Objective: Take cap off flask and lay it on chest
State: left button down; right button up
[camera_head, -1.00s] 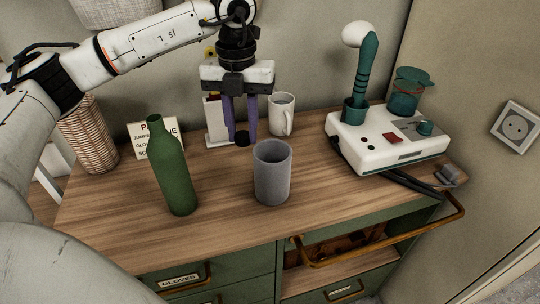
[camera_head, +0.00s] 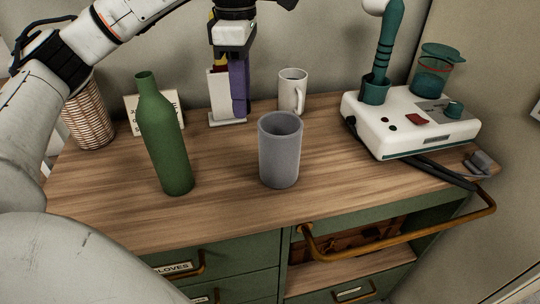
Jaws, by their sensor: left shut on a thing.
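The green bottle-shaped flask (camera_head: 166,140) stands upright on the wooden top of the chest (camera_head: 225,210), left of the middle. No cap shows on its neck. My left gripper (camera_head: 239,112) points down at the back of the chest top, right beside the white stand, behind and to the right of the flask. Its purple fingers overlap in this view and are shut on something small. The dark round cap seen earlier at the fingertips is hidden now. My right gripper is out of view.
A grey cup (camera_head: 279,155) stands in front of the gripper, and a white mug (camera_head: 292,92) to its right. A white device (camera_head: 408,125) fills the right side. A sign (camera_head: 132,113) and wicker basket (camera_head: 88,122) are at left. The front of the top is clear.

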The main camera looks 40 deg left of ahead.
aim_at(244, 151)
pick_arm(q)
jog(key=shift+s+f+m, duration=0.1)
jog(key=shift+m, duration=0.8)
jog(key=shift+a+f+b, duration=0.1)
jog(key=shift+f+b, duration=0.2)
jog(key=shift+b, duration=0.1)
notch_tip(244, 151, down, 9)
jog(key=shift+s+r+b, duration=0.1)
jog(key=shift+r+b, duration=0.1)
jog(key=shift+b, duration=0.55)
jog(key=shift+f, duration=0.3)
jog(key=shift+f, duration=0.15)
jog(key=c, duration=1.4)
grip_release()
jog(key=shift+c, duration=0.2)
